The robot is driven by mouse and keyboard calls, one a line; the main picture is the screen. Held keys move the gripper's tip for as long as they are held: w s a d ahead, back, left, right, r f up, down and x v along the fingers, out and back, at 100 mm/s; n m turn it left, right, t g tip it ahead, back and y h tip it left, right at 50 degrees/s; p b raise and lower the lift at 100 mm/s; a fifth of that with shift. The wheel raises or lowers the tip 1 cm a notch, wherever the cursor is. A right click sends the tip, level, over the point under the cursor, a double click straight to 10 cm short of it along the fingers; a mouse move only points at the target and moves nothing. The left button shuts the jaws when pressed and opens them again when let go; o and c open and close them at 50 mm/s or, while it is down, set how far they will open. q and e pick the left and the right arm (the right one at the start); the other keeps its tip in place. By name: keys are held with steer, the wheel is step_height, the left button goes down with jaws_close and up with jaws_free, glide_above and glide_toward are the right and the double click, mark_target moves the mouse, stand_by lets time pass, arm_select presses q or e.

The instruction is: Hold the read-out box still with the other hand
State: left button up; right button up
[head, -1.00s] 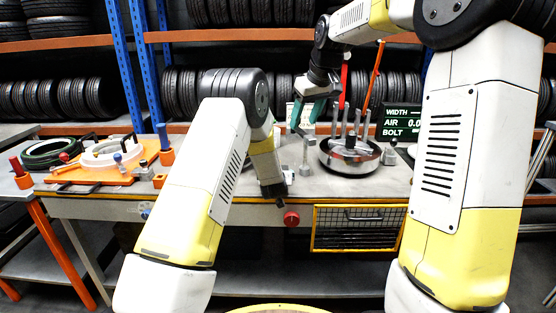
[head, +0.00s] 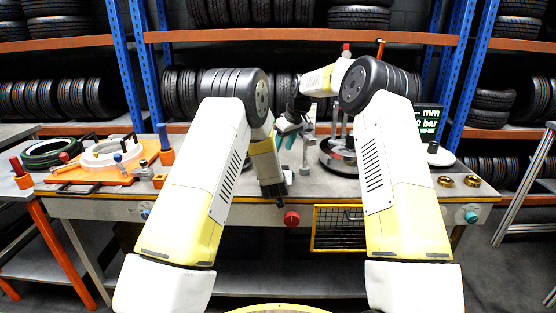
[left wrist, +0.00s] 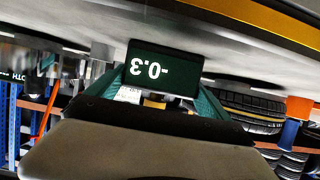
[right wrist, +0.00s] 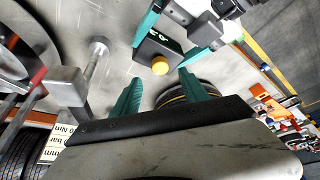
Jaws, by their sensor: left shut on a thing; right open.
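The read-out box is dark with a lit face showing -0.3, upside down in the left wrist view (left wrist: 162,68). In the right wrist view the box (right wrist: 154,46) has a yellow knob on its near side. My left gripper (right wrist: 166,52) is shut on it, with a teal finger at either side. My right gripper (right wrist: 160,95) is open and empty, its fingers pointing toward the box and apart from it. In the head view my right gripper (head: 288,133) is above the bench, partly behind my left arm. The box and left fingertips are hidden there.
A wheel (head: 340,160) with upright posts stands on the bench right of my grippers. A metal post (right wrist: 95,62) stands close left of my right gripper. An orange board (head: 110,176) lies at the left; brass rings (head: 472,181) and a display (head: 428,122) are at the right.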

arm_select(q)
steer(key=shift+f, duration=0.2)
arm_select(e)
steer(key=x, duration=0.6)
steer(key=shift+w+a+f, duration=0.1)
steer(key=shift+a+f, duration=0.05)
jaws_close()
